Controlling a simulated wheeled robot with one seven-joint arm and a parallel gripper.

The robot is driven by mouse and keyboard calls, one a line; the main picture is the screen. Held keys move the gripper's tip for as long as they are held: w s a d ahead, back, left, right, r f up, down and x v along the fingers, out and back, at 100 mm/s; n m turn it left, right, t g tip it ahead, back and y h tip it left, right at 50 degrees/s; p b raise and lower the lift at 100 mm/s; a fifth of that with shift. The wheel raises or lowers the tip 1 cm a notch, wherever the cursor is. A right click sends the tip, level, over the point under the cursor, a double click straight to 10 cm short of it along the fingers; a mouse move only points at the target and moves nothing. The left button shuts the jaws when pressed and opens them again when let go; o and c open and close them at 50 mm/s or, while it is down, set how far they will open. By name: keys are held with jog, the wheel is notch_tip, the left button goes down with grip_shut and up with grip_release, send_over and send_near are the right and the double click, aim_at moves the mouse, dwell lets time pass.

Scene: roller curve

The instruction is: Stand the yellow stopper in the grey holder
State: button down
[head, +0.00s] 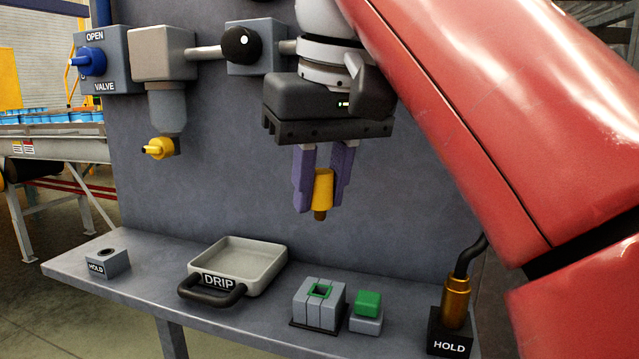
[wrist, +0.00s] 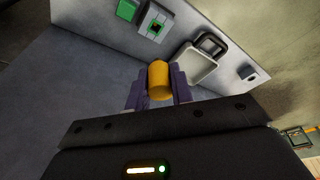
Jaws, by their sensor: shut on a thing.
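My gripper (head: 322,187) is shut on the yellow stopper (head: 323,186), held upright in the air between its two purple fingers with a narrow brownish tip pointing down. The stopper also shows in the wrist view (wrist: 159,80). The grey holder (head: 108,265), a small block marked HOLD with a round hole in its top, stands at the left end of the shelf. It shows at the right in the wrist view (wrist: 248,73). My gripper is above and to the right of it in the head view, well apart. The hole looks empty.
A DRIP tray (head: 262,249) with a black handle stands right of the holder. A grey block with a green-rimmed socket (head: 318,302) and a green-topped block (head: 367,310) follow. A black HOLD block (head: 450,343) carries a brass nozzle. A yellow spout (head: 159,148) hangs from the pipework.

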aim_at(320, 208)
jog(key=shift+s+f+b, duration=0.1)
jog(key=shift+f+b, duration=1.1)
jog(key=shift+f, duration=0.5)
